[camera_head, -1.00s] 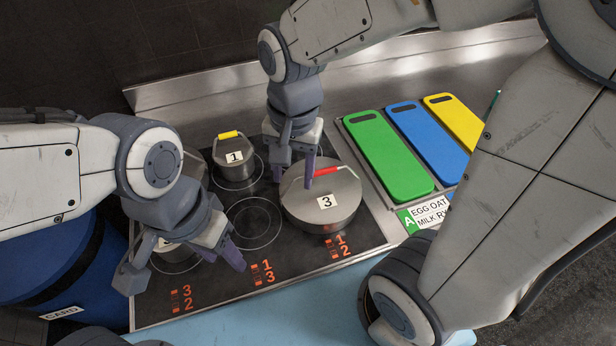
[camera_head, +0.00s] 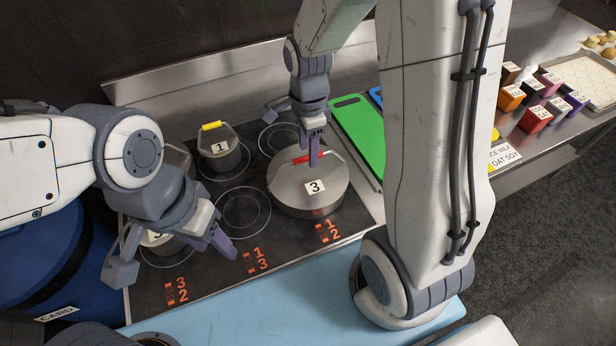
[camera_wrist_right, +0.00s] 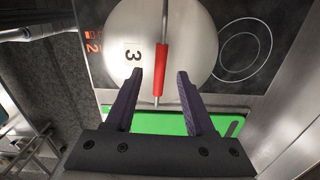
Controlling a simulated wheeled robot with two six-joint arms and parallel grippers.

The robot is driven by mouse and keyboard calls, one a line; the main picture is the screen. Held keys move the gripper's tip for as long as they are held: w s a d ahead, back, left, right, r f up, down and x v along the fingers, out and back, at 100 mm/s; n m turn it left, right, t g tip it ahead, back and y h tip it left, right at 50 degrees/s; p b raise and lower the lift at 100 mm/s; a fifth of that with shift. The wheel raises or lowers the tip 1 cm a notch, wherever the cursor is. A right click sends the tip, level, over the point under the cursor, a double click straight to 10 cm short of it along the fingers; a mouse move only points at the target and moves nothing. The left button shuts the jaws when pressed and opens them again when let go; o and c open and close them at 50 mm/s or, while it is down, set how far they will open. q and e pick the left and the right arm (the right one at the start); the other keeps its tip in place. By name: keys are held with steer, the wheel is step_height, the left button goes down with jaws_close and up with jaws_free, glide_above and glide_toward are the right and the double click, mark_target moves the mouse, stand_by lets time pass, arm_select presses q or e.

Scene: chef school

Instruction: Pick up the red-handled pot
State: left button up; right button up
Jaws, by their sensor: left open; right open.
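The red-handled pot (camera_head: 309,201) is a wide steel pot labelled 3, standing on the right part of the cooktop. Its thin handle has a red grip (camera_head: 301,159) arching over the lid. My right gripper (camera_head: 313,160) points down at the handle from above. In the right wrist view, the red grip (camera_wrist_right: 161,70) lies between the lines of my open fingers (camera_wrist_right: 158,72), near and just beyond their tips, with nothing clamped. My left gripper (camera_head: 185,262) is open at the left of the cooktop, in front of another pot (camera_head: 164,247) that it partly hides.
A smaller pot labelled 1 with a yellow handle (camera_head: 218,148) stands at the back left. A green board (camera_head: 357,130) lies right of the cooktop. Small labelled boxes (camera_head: 535,119) and a tray (camera_head: 592,78) are further right. A blue barrel (camera_head: 38,262) stands at left.

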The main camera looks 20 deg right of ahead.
mark_target(308, 173)
steer(key=shift+f, duration=1.65)
steer(key=shift+f, duration=0.25)
jaws_close()
stand_by(0.6)
